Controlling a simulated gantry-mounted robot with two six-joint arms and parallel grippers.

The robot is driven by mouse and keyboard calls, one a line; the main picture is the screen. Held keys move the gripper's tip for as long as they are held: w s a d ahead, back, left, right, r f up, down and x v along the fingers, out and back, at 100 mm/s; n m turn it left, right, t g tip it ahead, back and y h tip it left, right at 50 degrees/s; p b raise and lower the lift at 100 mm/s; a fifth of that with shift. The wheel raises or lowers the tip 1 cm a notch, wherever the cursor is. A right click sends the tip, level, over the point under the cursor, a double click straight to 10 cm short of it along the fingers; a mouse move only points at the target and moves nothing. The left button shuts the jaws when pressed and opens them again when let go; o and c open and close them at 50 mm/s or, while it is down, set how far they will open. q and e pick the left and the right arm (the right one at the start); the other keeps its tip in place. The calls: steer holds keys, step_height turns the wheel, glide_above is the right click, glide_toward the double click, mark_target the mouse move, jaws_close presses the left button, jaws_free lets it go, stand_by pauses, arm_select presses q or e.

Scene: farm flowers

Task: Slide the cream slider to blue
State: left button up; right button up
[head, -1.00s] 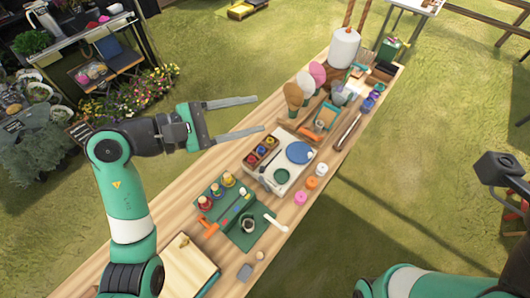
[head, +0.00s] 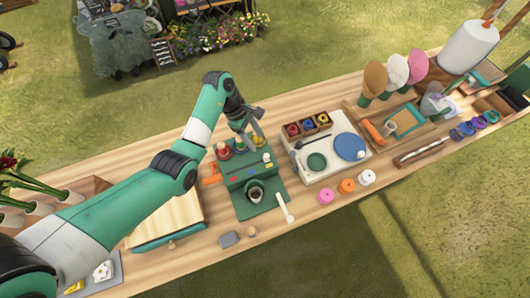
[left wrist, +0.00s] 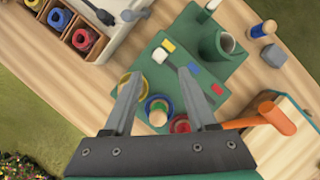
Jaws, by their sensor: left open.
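The cream slider (left wrist: 161,55) is a small rounded knob on the top of a green box (head: 248,178). It sits beside the yellow mark (left wrist: 168,45). The blue mark (left wrist: 193,68) is in the middle of the row of marks and the red mark (left wrist: 217,89) is at the other end. My left gripper (left wrist: 162,72) is open and pointed down over the box, with the cream slider showing beyond the gap between its fingertips. In the head view the left gripper (head: 254,138) is above the back of the box. My right gripper is not in view.
Yellow, blue and red round pieces (left wrist: 157,108) stand along the box's back, partly behind the fingers. A dark green cup (left wrist: 217,45) stands in front of the slider row. An orange-handled tool (left wrist: 262,120) lies beside the box. A white board (head: 333,148) is to the right.

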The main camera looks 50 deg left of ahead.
mark_target(266, 155)
arm_select(q)
steer(key=b+x, duration=0.2)
steer(key=x, duration=0.6)
steer(key=shift+w+d+f, duration=0.15)
steer(key=shift+d+f, duration=0.05)
steer(key=shift+f, duration=0.05)
steer(key=shift+c, duration=0.3)
jaws_close()
steer(key=shift+r, duration=0.1)
stand_by(0.6)
